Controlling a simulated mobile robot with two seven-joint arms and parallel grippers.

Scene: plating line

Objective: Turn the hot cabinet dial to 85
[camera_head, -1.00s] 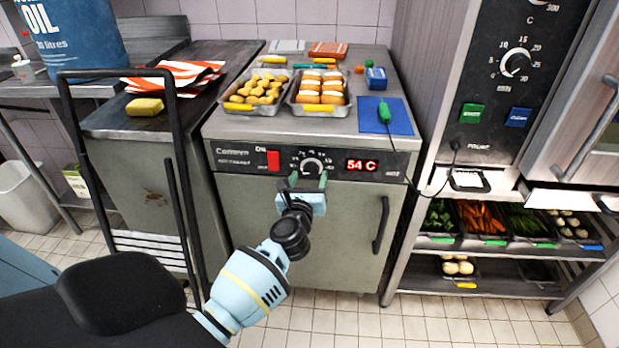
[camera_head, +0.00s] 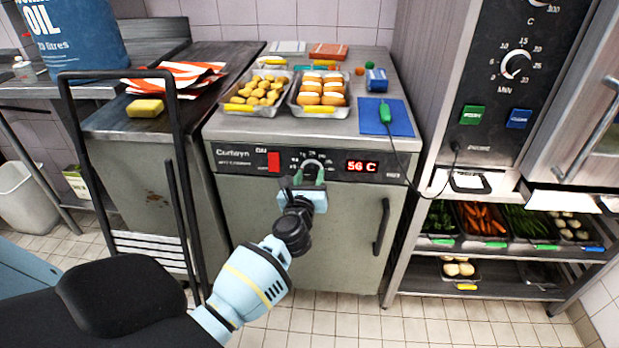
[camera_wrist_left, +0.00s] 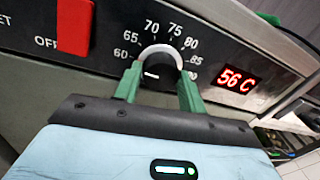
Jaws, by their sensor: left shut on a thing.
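The hot cabinet (camera_head: 300,235) has a black front panel with a round dial (camera_head: 312,163), a red switch (camera_head: 274,162) and a red display (camera_head: 361,166) reading 56 C. In the left wrist view the dial (camera_wrist_left: 160,66) is a dark knob with a pale rim, inside a scale marked 60 to 85 and beyond. A white mark shows low on the knob's face. My left gripper (camera_head: 309,177) is shut on the dial, its green fingers on either side in the left wrist view (camera_wrist_left: 160,78). My right gripper is not in view.
On the cabinet top are a tray of yellow pieces (camera_head: 241,109), a tray of buns (camera_head: 344,107), and a blue mat (camera_head: 400,122) with a green probe (camera_head: 385,112). Its cable hangs right of the panel. A black rail (camera_head: 173,120) stands left. A door handle (camera_head: 381,225) is below right.

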